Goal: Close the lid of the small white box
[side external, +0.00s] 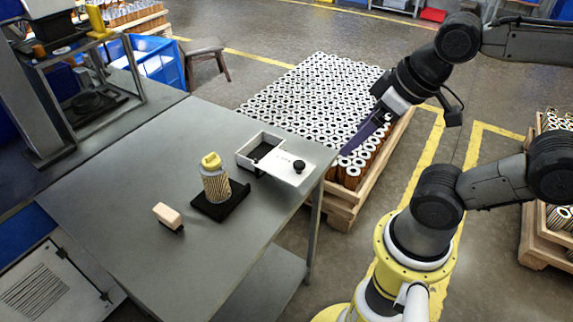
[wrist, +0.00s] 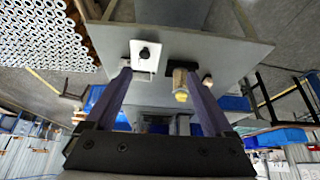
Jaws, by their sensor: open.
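The small white box (side external: 243,159) stands on the grey table near its far right edge, and part of its dark inside shows. Its flat white lid (side external: 280,170) lies off to the right side of the opening, with a black knob (side external: 299,166) on it. The lid (wrist: 145,66) and the knob (wrist: 145,52) also show in the wrist view. My gripper (side external: 348,150) is up and to the right of the lid, apart from it. In the wrist view its two purple fingers (wrist: 159,73) are spread with nothing between them.
A filter cartridge with a yellow top (side external: 214,180) stands on a black holder (side external: 237,198) in front of the box. A beige block (side external: 167,215) lies to its left. A wooden crate of cartridges (side external: 345,208) stands beyond the table. The front of the table is clear.

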